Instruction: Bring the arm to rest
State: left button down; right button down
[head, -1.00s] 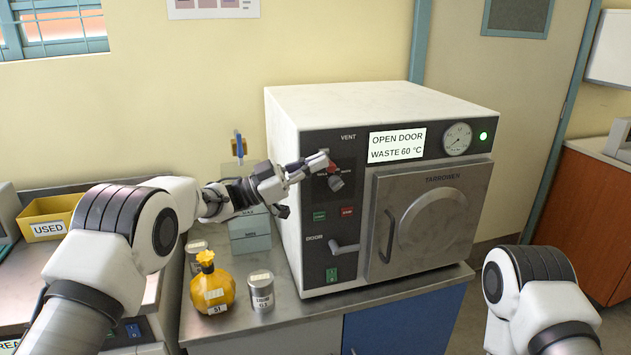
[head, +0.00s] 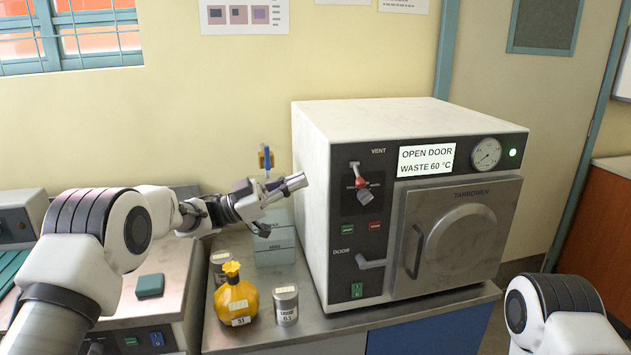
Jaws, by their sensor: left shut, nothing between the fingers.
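My left gripper (head: 296,183) is shut and empty. It is in front of the wall, left of the front panel of the white incubator (head: 400,116), apart from the vent lever (head: 361,182). The lever, with a red part, is fully in view under the VENT label. My left arm (head: 95,240) reaches in from the left above the bench. My right arm (head: 560,310) shows only as a link at the lower right; its gripper is out of view.
The incubator door (head: 455,240) is shut; its sign (head: 427,160) reads OPEN DOOR, WASTE 60 °C. A yellow flask (head: 236,297), a grey can (head: 286,305) and pale boxes (head: 274,245) stand on the steel bench (head: 335,327), below and near my left gripper.

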pick_arm(q)
jog(key=s+a+f+n+t+y, duration=0.1)
jog(key=s+f+n+t+y, duration=0.4)
jog(key=f, duration=0.7)
jog(key=s+a+f+n+y, duration=0.25)
jog(key=f+n, duration=0.45)
jog(key=f, duration=0.6)
jog(key=s+a+f+n+t+y, duration=0.1)
jog(key=s+f+n+t+y, duration=0.3)
jog(key=f, duration=0.8)
jog(key=s+a+f+n+g+y, duration=0.2)
jog(key=s+a+f+g+y, duration=0.15)
jog(key=s+f, duration=0.4)
jog(key=s+a+f+n+g+y, duration=0.25)
jog(key=s+f+g, duration=0.2)
jog(key=s, duration=0.55)
jog(key=s+a+g+y, duration=0.2)
jog(key=s, duration=0.7)
jog(key=s+a+f+m+g+y, duration=0.1)
jog(key=s+a+g+y, duration=0.1)
jog(key=s, duration=0.7)
jog(key=shift+a+g, duration=0.35)
jog(key=shift+g, duration=0.45)
jog(key=shift+f+m, duration=0.1)
jog(key=shift+m, duration=0.15)
